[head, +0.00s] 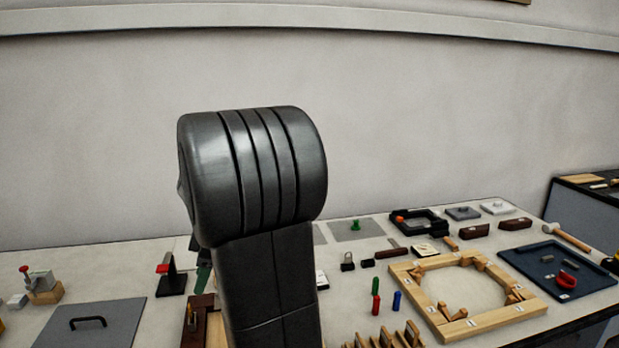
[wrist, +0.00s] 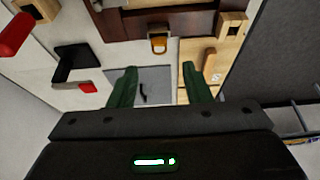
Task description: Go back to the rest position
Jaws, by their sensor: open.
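My gripper (wrist: 158,70) shows in the wrist view as two green fingers set wide apart. It is open, and nothing is held between the fingers. Beyond the fingers lies a grey plate (wrist: 154,78) with a dark handle, and above it in the picture is a padlock with an orange-yellow body (wrist: 158,44). In the head view my own dark arm stands upright in the middle and hides most of the gripper and part of the table behind it.
The table (head: 345,262) carries a light wooden frame (head: 447,331), a blue tray (head: 520,262), a mallet (head: 566,237), and a grey plate with a handle (head: 110,335). A black stand with a red top (head: 172,284) is close left of my arm. A pale wall rises behind.

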